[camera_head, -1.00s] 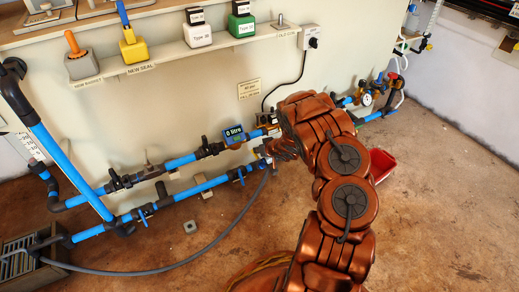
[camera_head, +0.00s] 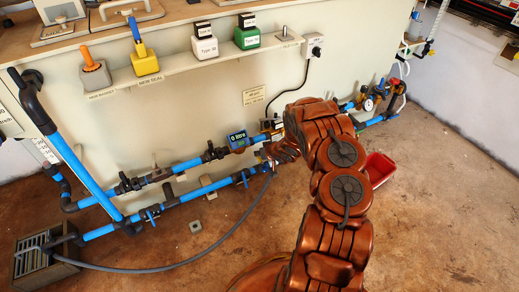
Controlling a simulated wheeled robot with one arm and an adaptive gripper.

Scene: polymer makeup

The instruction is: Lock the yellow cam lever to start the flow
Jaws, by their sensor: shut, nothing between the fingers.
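My copper-coloured arm reaches from the bottom right to the pipe run at the wall. My gripper (camera_head: 268,160) is small and partly hidden by my own wrist; it is shut and holds nothing visible. It is close to the lower blue pipe, right of the flow meter; I cannot tell whether it touches anything. A small yellowish fitting (camera_head: 271,126) shows on the upper pipe just above my gripper. I cannot make out a yellow cam lever there or its position; my arm covers part of this area. The flow meter (camera_head: 238,139) appears to read 0 litre.
Blue pipes (camera_head: 185,165) with black valves run along the wall. A grey hose (camera_head: 215,245) curves over the floor from a grated box (camera_head: 45,262). A shelf (camera_head: 190,66) holds labelled boxes. A red bin (camera_head: 379,167) stands right of my arm. The front floor is mostly clear.

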